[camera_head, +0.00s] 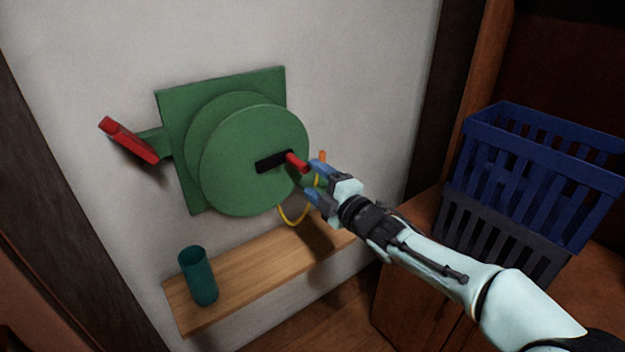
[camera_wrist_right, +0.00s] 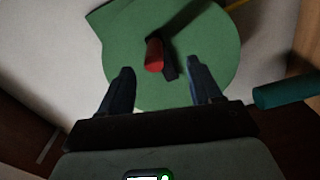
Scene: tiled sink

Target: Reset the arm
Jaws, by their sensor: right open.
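My right gripper (camera_head: 314,180) is open and empty beside the right side of a green round device (camera_head: 235,165) on the wall. The device has a black crank arm (camera_head: 270,162) with a red handle (camera_head: 297,162), and the fingertips are close to that handle. In the right wrist view, the red handle (camera_wrist_right: 154,54) shows ahead of and between the two open fingers (camera_wrist_right: 160,75), against the green disc (camera_wrist_right: 215,50). Whether a finger touches the handle I cannot tell. My left gripper is not in view.
A red lever (camera_head: 128,140) sticks out at the device's left. A teal cup (camera_head: 199,276) stands on a wooden shelf (camera_head: 255,268) below. A yellow cable (camera_head: 293,217) hangs near my gripper. A blue crate (camera_head: 540,165) sits on a dark crate (camera_head: 490,232) at right.

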